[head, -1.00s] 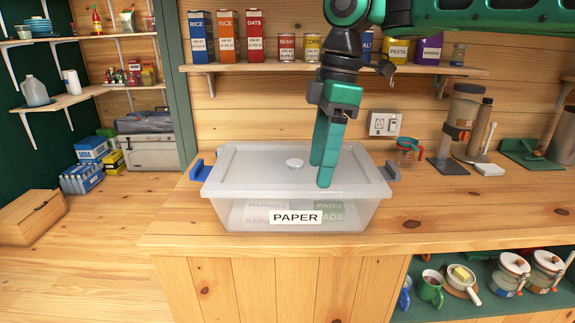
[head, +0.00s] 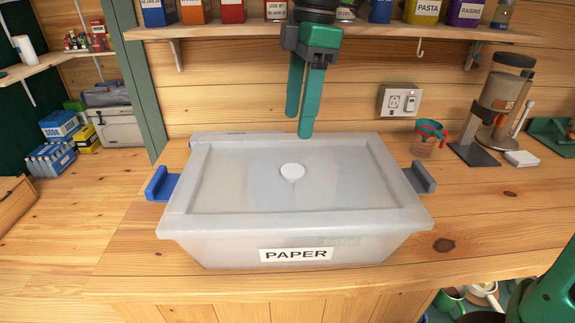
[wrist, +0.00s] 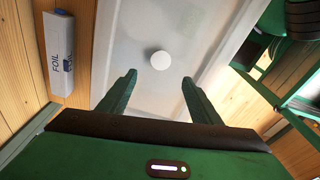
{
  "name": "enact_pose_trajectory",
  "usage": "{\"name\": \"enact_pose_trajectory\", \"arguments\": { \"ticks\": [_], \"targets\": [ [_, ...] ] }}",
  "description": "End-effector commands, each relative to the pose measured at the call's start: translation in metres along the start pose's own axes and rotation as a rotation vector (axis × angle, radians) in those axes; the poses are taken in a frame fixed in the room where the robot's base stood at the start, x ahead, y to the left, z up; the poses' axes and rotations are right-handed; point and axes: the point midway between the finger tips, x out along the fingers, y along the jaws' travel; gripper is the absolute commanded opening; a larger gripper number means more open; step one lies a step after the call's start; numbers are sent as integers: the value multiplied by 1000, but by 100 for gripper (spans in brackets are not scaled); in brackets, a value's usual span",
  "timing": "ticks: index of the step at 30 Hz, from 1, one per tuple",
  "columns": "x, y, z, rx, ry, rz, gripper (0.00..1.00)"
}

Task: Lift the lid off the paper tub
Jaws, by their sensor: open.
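The paper tub (head: 300,246) is a translucent box with a PAPER label on its front, standing on the wooden counter. Its pale lid (head: 235,190) lies flat on top, with a round white knob (head: 292,171) in the middle. A blue clip (head: 161,184) is at the left side and a grey one (head: 420,177) at the right. My gripper (head: 298,127) is open and empty, pointing down above the lid's rear part. In the wrist view, the knob (wrist: 160,60) appears just beyond the gap between my fingertips (wrist: 159,77), apart from both.
A foil box (wrist: 62,55) lies behind the tub. A shelf with food boxes (head: 422,12) runs along the wall above. Counter is clear left of the tub.

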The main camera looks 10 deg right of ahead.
Motion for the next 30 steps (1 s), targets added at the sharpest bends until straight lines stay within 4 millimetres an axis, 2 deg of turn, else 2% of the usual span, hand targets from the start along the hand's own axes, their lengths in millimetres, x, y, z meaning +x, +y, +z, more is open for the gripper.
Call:
{"name": "enact_pose_trajectory", "arguments": {
  "ticks": [11,16,23,30],
  "targets": [
    [28,-2,-7,-12,0,-3,58],
    [50,-2,-7,-13,0,-3,58],
    [64,-2,-5,-12,-1,-1,58],
    [96,-2,0,-14,-3,-2,58]
  ]
}}
